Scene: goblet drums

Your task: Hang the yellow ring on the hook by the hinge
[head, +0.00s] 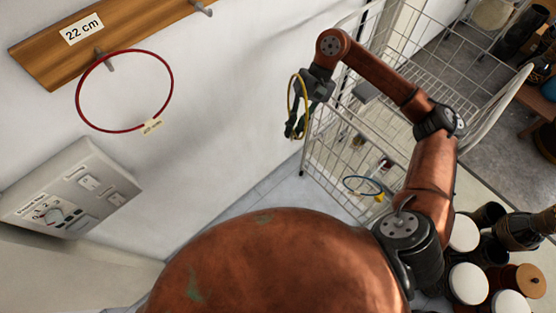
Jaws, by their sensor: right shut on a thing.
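My right gripper (295,127) is shut on the yellow ring (291,94), in front of the white wall and left of the wire cart. The ring is thin and seen nearly edge-on. A wooden board (140,25) on the wall at the upper left bears a "22 cm" label. One metal hook (109,65) on it carries a red ring (172,98) with a small tag. Another hook (203,9) shows bare at the top edge, well to the left of my right gripper. I cannot make out a hinge. My left gripper is not in view.
A white wire cart (330,150) stands behind my right arm; a blue ring (363,179) shows there. A control box (75,190) is on the wall at left. Several drums (470,283) stand at lower right. Open space lies before the wall between board and gripper.

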